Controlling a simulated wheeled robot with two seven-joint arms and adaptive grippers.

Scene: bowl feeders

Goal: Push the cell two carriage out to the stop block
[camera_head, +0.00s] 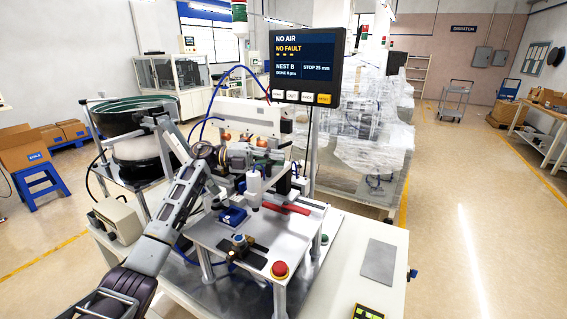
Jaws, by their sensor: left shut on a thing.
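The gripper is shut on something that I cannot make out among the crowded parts. A white upright cylinder (254,182) stands just below it. A blue block (233,215) and a red bar (286,208) lie on the plate near it. I cannot tell which part is the cell two carriage or which is the stop block. My right gripper is not in view.
A screen (304,66) reads "NO AIR", "NO FAULT", "NEST B" and "STOP 25 mm". A red mushroom button (280,269) is at the plate's front corner. A bowl feeder (118,115) stands behind my arm. A grey plate (379,261) lies on the otherwise mostly clear bench at right.

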